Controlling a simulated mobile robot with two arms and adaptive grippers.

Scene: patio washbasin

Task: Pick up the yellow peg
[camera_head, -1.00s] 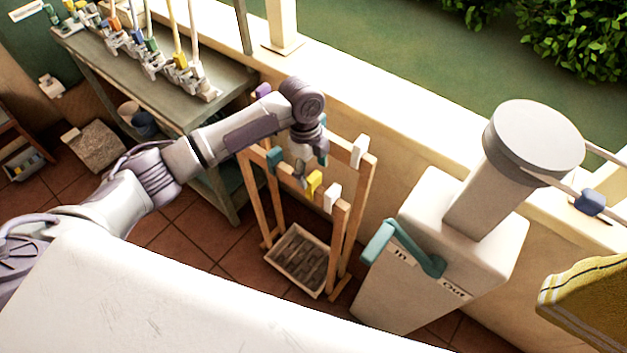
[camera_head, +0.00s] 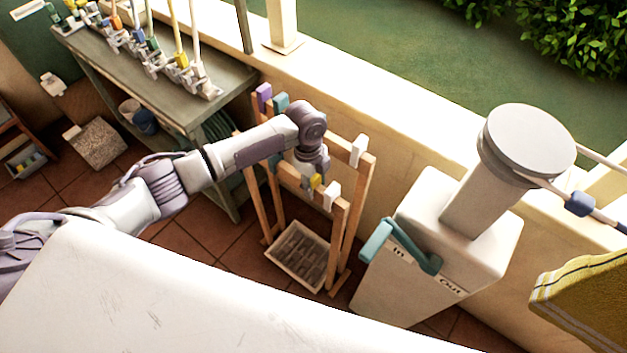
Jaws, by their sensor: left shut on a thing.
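The yellow peg (camera_head: 316,182) sits at the front rail of a wooden rack (camera_head: 341,225), beside a white peg (camera_head: 331,194). Only part of it shows, because my left gripper covers its left side. My left gripper (camera_head: 311,182) has come down over the rail and is shut on the yellow peg. Its fingers are mostly hidden under the wrist. The peg still appears to be at the rail. My right gripper is not in view.
The rack also bears a purple peg (camera_head: 264,93), teal pegs (camera_head: 281,103) (camera_head: 275,161) and another white peg (camera_head: 359,150). A tray (camera_head: 297,256) lies below. A white box (camera_head: 436,245) with a teal handle stands right. A shelf bench (camera_head: 158,62) is behind left.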

